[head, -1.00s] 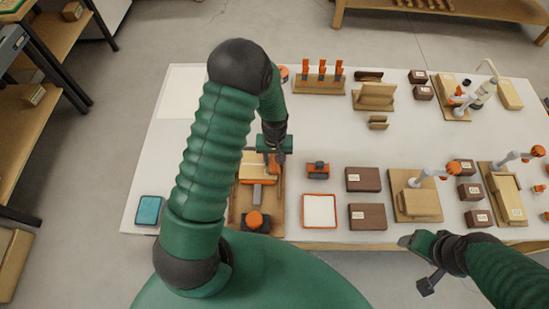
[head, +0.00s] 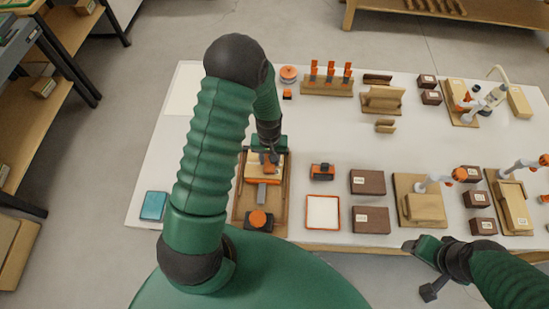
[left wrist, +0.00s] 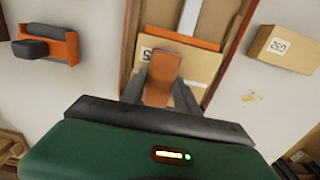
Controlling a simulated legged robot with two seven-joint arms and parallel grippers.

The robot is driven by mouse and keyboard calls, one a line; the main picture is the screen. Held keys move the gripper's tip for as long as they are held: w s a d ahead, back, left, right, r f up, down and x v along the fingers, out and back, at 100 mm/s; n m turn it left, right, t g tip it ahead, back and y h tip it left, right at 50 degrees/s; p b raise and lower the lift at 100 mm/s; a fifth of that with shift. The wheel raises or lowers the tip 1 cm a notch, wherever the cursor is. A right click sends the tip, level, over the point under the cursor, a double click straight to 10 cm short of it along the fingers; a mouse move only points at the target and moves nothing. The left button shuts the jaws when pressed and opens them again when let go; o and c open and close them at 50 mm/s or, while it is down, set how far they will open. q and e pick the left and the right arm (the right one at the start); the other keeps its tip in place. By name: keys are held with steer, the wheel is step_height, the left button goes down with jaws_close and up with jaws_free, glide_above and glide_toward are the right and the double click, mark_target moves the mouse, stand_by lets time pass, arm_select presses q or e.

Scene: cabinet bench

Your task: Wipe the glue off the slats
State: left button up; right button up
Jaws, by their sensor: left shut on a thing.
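My left gripper (head: 270,157) is over a wooden tray (head: 238,215) at the left of the bench. In the left wrist view, its two fingers (left wrist: 160,88) are shut on an orange-brown piece (left wrist: 159,75). Pale wooden pieces (left wrist: 205,68), one with a white label, lie in the tray just beyond the fingers, with an orange strip (left wrist: 185,38) across them. I cannot tell whether the held piece touches them. No glue can be made out clearly on the wood. My right gripper (head: 418,268) is open and empty, off the bench's front edge.
An orange-and-black tool (head: 322,171), an orange-rimmed white tray (head: 323,212) and dark boxes (head: 367,182) stand right of the tray. A yellowish mark (left wrist: 250,97) lies near a labelled block (left wrist: 284,47). A teal device (head: 154,206) lies at the left corner.

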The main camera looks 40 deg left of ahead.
mark_target(255, 163)
arm_select(q)
steer(key=shift+s+a, duration=0.4)
steer(key=shift+a, duration=0.25)
steer(key=shift+s+a, duration=0.4)
steer(key=shift+a, duration=0.2)
steer(key=shift+s+a+p, duration=0.15)
steer(key=shift+s+a, duration=0.2)
steer(key=shift+a, duration=0.25)
steer(key=shift+s+a+p, duration=0.15)
steer(key=shift+s+a, duration=0.15)
steer(key=shift+a, duration=0.25)
steer(key=shift+s+a, duration=0.5)
steer(key=shift+a, duration=0.2)
steer(key=shift+w+d, duration=0.5)
steer(key=shift+d, duration=0.3)
steer(key=shift+w+d+p, duration=0.1)
steer(key=shift+w+d, duration=0.45)
steer(key=shift+d, duration=0.35)
steer(key=shift+w+d+p, duration=0.15)
steer(key=shift+w+d, duration=0.45)
steer(key=shift+d, duration=0.35)
steer(key=shift+w+d+p, duration=0.1)
steer(key=shift+w+d, duration=0.45)
steer(key=shift+d, duration=0.35)
steer(key=shift+w+d, duration=0.3)
steer(key=shift+d, duration=0.25)
steer(key=shift+w+d, duration=0.3)
steer(key=shift+d, duration=0.2)
